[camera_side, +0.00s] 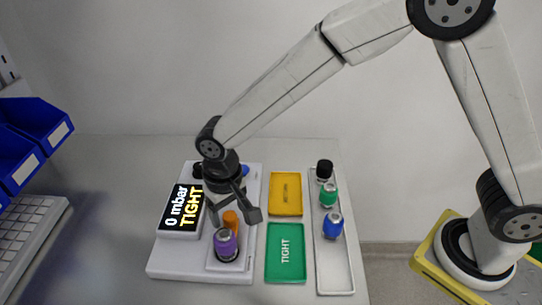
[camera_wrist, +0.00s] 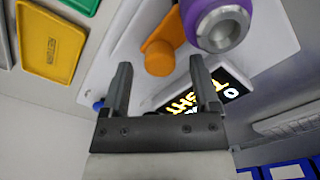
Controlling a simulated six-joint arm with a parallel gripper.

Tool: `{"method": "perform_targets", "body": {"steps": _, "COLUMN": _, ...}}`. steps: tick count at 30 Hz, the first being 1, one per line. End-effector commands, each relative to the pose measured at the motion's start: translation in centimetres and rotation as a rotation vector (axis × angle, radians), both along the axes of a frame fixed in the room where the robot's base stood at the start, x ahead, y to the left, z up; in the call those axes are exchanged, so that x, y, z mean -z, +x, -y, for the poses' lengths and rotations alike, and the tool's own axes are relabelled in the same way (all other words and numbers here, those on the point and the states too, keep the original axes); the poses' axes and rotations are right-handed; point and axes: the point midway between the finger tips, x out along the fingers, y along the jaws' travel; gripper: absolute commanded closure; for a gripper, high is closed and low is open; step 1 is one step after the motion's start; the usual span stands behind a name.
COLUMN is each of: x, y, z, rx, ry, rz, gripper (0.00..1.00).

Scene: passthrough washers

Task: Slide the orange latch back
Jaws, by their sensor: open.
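The orange latch (camera_side: 230,219) stands on the white test block (camera_side: 165,262), right behind a purple fitting (camera_side: 225,243) in the side view. My gripper (camera_side: 233,208) is open above and just behind the latch, with its fingers pointing down. In the wrist view the orange latch (camera_wrist: 160,56) shows as a rounded knob with an arm, beyond and roughly between the spread fingertips of my gripper (camera_wrist: 161,66). Nothing is between the fingers. The purple fitting (camera_wrist: 222,26) is beside the latch there. I cannot tell whether a finger touches the latch.
The block's display (camera_side: 182,208) reads "0 mbar TIGHT". To the right lie a yellow tray (camera_side: 286,207) and a green tray (camera_side: 285,272) marked TIGHT, both empty. A long grey tray (camera_side: 334,278) holds black, green and blue fittings. Blue bins and a keyboard are at left.

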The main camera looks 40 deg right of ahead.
Motion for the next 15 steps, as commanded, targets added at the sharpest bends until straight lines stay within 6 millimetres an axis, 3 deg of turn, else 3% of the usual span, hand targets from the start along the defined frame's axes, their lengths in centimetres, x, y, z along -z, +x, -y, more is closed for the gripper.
{"method": "perform_targets", "body": {"steps": 12, "x": 0.81, "y": 0.00, "z": 0.00, "rx": 0.000, "ry": 0.001, "rz": 0.001, "gripper": 0.22}}
{"method": "perform_targets", "body": {"steps": 13, "x": 0.81, "y": 0.00, "z": 0.00, "rx": 0.000, "ry": 0.001, "rz": 0.001, "gripper": 0.28}}
{"method": "perform_targets", "body": {"steps": 15, "x": 0.80, "y": 0.00, "z": 0.00, "rx": 0.000, "ry": 0.001, "rz": 0.001, "gripper": 0.50}}
